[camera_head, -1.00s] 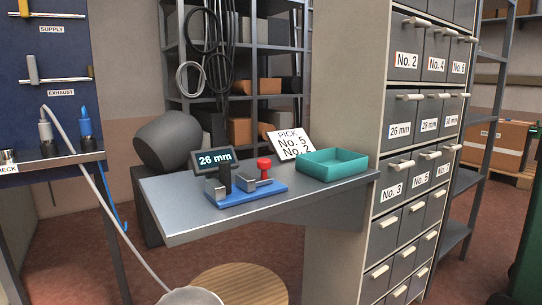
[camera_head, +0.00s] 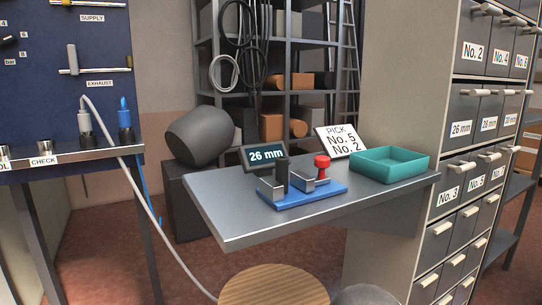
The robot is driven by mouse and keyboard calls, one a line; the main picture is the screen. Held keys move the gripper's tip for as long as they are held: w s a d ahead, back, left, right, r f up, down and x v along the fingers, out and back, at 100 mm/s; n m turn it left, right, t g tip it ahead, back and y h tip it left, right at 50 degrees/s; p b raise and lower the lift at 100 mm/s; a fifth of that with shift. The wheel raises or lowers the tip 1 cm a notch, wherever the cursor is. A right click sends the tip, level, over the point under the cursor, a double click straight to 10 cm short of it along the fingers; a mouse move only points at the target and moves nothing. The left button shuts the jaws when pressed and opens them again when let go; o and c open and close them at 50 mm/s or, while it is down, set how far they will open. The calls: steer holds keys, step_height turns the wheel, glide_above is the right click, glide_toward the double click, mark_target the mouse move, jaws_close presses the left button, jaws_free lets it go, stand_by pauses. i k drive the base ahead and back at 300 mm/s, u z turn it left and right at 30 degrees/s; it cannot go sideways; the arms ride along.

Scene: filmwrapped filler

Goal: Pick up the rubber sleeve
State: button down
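No part is plainly recognisable as the rubber sleeve. A small dark upright cylinder (camera_head: 282,171) stands at a metal block of the blue measuring fixture (camera_head: 318,197) on the grey bench (camera_head: 240,222). I cannot tell whether it is the sleeve or part of the fixture. The fixture has a second metal block, a red knob (camera_head: 322,163) and a display (camera_head: 265,156) reading "26 mm". My gripper is not in view.
A teal tray (camera_head: 390,165) and a card (camera_head: 341,141) reading "PICK No. 5 No. 2" are at the bench's back right. A labelled drawer cabinet (camera_head: 405,90) adjoins on the right. A round wooden top (camera_head: 272,287) is in front. A blue panel (camera_head: 60,80) stands left.

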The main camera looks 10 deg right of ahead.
mark_target(281, 161)
steer(key=z, duration=3.4)
steer(key=k, duration=2)
steer(key=u, duration=0.95)
